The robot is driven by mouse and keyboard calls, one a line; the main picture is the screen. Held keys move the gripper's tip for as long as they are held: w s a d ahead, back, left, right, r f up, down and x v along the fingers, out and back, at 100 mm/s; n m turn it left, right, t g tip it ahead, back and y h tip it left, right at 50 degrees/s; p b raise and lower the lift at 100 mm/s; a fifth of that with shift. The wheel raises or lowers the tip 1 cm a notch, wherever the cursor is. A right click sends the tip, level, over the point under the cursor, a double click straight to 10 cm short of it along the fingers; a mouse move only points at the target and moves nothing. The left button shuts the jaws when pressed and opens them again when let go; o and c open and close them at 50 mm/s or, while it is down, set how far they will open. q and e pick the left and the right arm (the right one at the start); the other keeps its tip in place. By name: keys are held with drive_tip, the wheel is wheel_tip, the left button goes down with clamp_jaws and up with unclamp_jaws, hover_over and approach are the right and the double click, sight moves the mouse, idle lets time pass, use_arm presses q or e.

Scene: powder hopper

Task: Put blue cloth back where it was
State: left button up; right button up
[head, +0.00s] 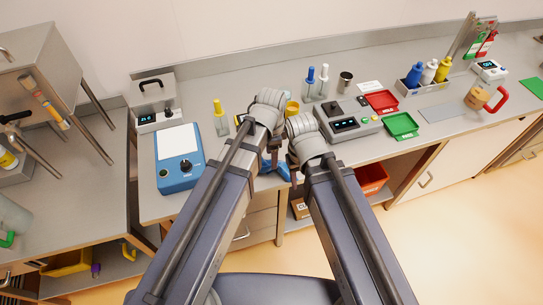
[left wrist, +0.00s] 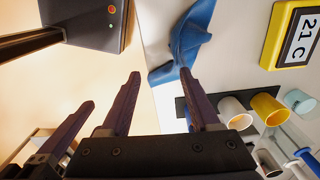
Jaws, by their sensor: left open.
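The blue cloth (head: 282,170) lies crumpled at the front edge of the counter, partly hidden behind my arms in the head view. In the left wrist view the cloth (left wrist: 192,35) shows at the top middle, with its lower end at the counter edge. My left gripper (head: 268,162) points down close to the cloth. Its two fingers (left wrist: 160,76) are apart with nothing between them; the right-hand fingertip overlaps the cloth in the picture, and I cannot tell whether they touch. My right gripper (head: 294,172) is close beside it; its finger opening is not clear.
A blue scale (head: 180,165) stands left on the counter (head: 215,178), and a grey device (head: 347,122) stands right. A yellow display (left wrist: 292,35) and a yellow cup (left wrist: 268,108) are near the cloth. A red bin (head: 371,178) sits below the counter.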

sight(270, 173)
use_arm(q)
drive_tip(key=shift+w+f, duration=0.15)
drive_tip(key=shift+f, duration=0.05)
drive_tip(key=shift+c, duration=1.4)
drive_tip(key=shift+w+f+b, duration=0.15)
drive_tip(key=shift+f+b, duration=0.1)
drive_tip(key=shift+b, duration=0.2)
drive_tip(key=shift+c, duration=0.8)
drive_tip(key=f+b, duration=0.1)
drive_tip(key=w+f+b, duration=0.1)
drive_tip(key=f+b, duration=0.1)
drive_tip(key=w+f+b, duration=0.1)
drive_tip(key=shift+a+f, duration=0.25)
drive_tip(key=shift+a, duration=0.15)
clamp_jaws()
drive_tip(key=shift+f+b, duration=0.25)
drive_tip(key=shift+b, duration=0.25)
wheel_tip(270, 173, down, 5)
drive_tip(key=b, duration=0.4)
drive_tip(key=shift+r, duration=0.35)
drive_tip(key=shift+r, duration=0.1)
